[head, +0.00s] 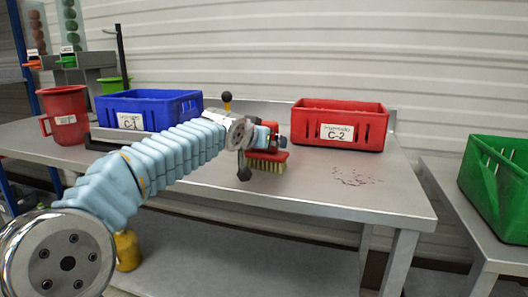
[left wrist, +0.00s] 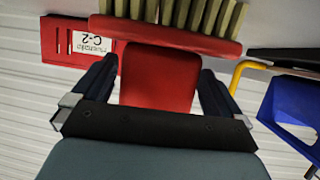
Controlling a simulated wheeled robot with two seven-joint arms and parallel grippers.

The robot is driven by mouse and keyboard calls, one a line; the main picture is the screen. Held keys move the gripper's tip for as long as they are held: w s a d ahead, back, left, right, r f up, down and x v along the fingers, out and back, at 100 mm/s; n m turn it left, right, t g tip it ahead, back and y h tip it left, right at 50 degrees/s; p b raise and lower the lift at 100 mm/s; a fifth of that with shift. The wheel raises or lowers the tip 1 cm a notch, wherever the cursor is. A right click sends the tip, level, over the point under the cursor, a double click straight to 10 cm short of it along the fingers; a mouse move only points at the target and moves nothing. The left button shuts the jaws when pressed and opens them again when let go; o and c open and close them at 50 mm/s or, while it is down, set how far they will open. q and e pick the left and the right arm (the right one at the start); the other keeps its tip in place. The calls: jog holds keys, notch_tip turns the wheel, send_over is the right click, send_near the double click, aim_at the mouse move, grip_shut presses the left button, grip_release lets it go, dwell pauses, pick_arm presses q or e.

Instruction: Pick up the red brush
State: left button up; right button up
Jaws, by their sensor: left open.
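The red brush (head: 270,155) has pale yellow-green bristles pointing down and is at the middle of the metal table (head: 320,185). My left gripper (head: 272,138) is at the brush, and the arm partly hides it. In the left wrist view, the brush (left wrist: 160,82) has its red block between the two dark fingers of my left gripper (left wrist: 158,75). The fingers are open, with a gap visible on each side of the block. The bristles show at the top of that view. My right gripper is not in view.
A red crate labelled C-2 (head: 340,114) stands behind the brush to the right. A blue crate (head: 150,106) and a red jug (head: 64,112) stand at the left. A green crate (head: 495,172) is on another table at the right.

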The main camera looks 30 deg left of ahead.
pick_arm(q)
jog(key=x, duration=0.2)
jog(key=shift+w+a+f, duration=0.1)
jog(key=shift+w, duration=0.2)
jog(key=c, duration=1)
jog(key=shift+o, duration=0.2)
